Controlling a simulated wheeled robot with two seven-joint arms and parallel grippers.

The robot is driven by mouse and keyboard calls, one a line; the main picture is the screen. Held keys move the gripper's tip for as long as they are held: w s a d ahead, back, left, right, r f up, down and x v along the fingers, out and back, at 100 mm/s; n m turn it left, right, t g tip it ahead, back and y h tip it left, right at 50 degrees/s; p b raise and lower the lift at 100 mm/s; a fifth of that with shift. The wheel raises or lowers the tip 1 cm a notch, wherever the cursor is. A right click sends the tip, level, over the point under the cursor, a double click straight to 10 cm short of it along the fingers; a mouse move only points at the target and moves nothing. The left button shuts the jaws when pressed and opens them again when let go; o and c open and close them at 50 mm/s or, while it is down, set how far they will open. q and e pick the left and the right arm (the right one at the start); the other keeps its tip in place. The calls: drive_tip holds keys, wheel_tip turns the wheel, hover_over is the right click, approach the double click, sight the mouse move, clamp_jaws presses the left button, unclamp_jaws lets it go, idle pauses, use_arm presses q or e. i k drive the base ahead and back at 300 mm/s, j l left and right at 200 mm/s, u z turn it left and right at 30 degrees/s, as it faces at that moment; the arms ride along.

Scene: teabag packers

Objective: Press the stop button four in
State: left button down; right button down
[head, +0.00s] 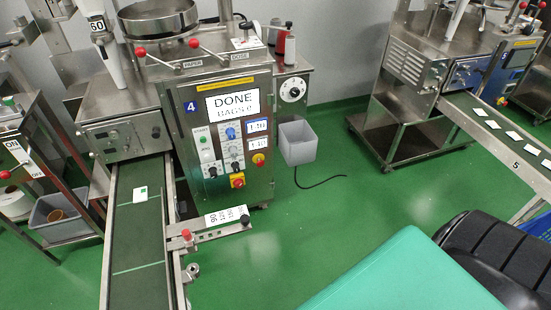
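Machine four, marked with a blue "4" (190,107), stands left of centre in the head view. Its steel front panel (220,190) carries a screen (233,104) reading "DONE" with smaller text under it. A green button (203,140) sits under a "START" label at the panel's left. A red button on a yellow base (258,159) sits at the right, below two small displays. A red and yellow control (237,181) is at the bottom. I cannot read which one is labelled stop.
A conveyor (137,230) with one white teabag packet (140,195) runs forward at the left. A second machine (425,75) stands back right. Green floor (330,210) is open between.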

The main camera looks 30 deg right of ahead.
sight(260, 163)
drive_tip(key=k+l, duration=0.1)
drive_tip(key=l, duration=2.1)
drive_tip(key=k+u, duration=0.05)
